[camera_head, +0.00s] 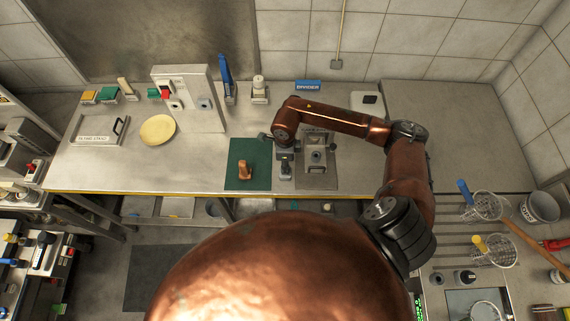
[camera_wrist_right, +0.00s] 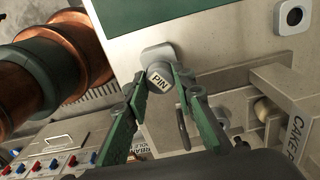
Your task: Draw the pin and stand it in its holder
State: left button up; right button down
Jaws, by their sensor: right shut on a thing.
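The pin (camera_wrist_right: 159,80) shows in the right wrist view as a round grey end marked PIN. It sits in front of a grey rounded bracket (camera_wrist_right: 157,53); I cannot tell how deep it is in it. My right gripper (camera_wrist_right: 161,88) has its green fingers on both sides of the pin's end and is shut on it. In the head view the right gripper (camera_head: 285,166) is low between the green mat (camera_head: 236,180) and a steel plate with a grey fixture (camera_head: 318,156). The pin is hard to make out there. I cannot tell which thing is its holder. My left gripper is not in view.
An orange-brown piece (camera_head: 245,170) lies on the mat, just left of the right gripper. The counter at back right is largely clear.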

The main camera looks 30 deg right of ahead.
jog(key=shift+f+b, duration=0.75)
jog(key=shift+f, duration=0.2)
jog(key=c, duration=1.5)
grip_release()
jog(key=shift+c, duration=0.2)
notch_tip(320, 180, up, 12)
